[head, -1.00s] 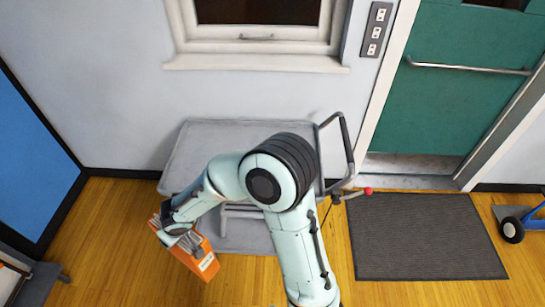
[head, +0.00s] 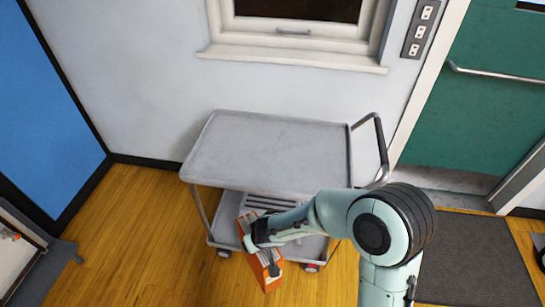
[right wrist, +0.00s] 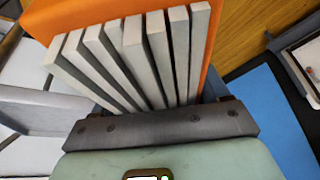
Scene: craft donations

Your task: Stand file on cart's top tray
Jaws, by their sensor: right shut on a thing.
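The orange file (head: 267,272), with several pale grey-white page blocks showing at its open side, is in my right gripper (head: 262,252). The gripper is shut on it and holds it in front of the cart's near edge, apart from the top tray. In the right wrist view the file (right wrist: 222,22) is close up, its page blocks facing the palm. The cart's top tray (head: 270,150) is grey, flat and empty, beyond the file. My left gripper is not in view.
The cart's lower shelf (head: 225,225) shows under the tray, and its push handle (head: 380,145) rises at the right. A windowsill (head: 290,60) and wall are behind. A dark mat (head: 480,250) lies before the green door (head: 480,110).

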